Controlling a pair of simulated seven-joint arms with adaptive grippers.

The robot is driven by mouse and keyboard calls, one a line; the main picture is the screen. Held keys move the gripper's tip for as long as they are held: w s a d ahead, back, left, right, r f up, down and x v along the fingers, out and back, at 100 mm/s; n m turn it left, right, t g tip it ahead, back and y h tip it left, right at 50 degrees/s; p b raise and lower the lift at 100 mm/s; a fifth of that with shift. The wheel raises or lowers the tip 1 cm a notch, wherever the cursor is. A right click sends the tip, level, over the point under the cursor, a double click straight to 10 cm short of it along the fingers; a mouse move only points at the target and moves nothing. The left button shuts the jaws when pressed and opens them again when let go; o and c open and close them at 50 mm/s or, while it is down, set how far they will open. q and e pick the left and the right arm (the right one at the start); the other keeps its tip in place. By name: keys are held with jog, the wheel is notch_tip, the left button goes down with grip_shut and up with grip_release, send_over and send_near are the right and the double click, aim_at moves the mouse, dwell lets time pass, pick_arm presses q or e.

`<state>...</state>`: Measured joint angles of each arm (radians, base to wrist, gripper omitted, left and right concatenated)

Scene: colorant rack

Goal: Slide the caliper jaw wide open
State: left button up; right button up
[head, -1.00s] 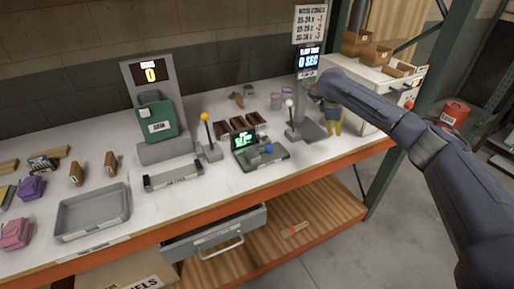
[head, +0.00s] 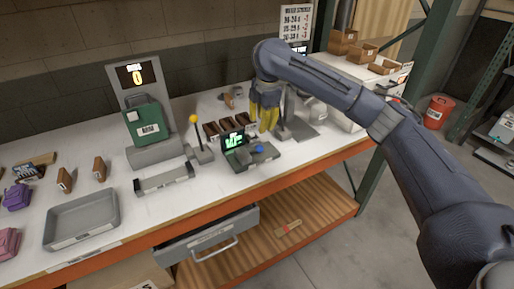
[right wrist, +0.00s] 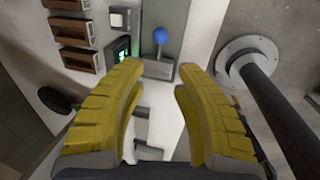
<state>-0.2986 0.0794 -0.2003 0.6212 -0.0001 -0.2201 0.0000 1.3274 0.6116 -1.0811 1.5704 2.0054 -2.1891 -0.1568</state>
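The caliper appears to be the grey bench device (head: 262,160) with a lit green screen (head: 233,139) and a blue knob (head: 260,149), near the table's front edge. The right wrist view shows the blue knob (right wrist: 161,36) on a grey block, beyond my fingertips and between their lines. My right gripper (head: 265,122) has yellow fingers pointing down, above and behind the device in the head view. In the right wrist view the fingers (right wrist: 158,75) are spread and empty, apart from the knob. The jaw opening is too small to read. My left gripper is not in view.
A lever with a yellow ball (head: 193,119) stands left of the device. Small brown bins (head: 211,131) lie behind it. A dark post on a round base (right wrist: 250,62) stands close to my right finger. A grey tray (head: 82,218) is at left.

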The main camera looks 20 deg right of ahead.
aim_at(258, 148)
jog(key=w+f, duration=0.1)
jog(key=f, duration=0.7)
jog(key=w+f, duration=0.1)
jog(key=f, duration=0.4)
jog(key=shift+w+a, duration=0.25)
jog(key=shift+w, duration=0.05)
jog(key=shift+o, duration=0.3)
grip_shut()
jog(key=shift+s, duration=0.1)
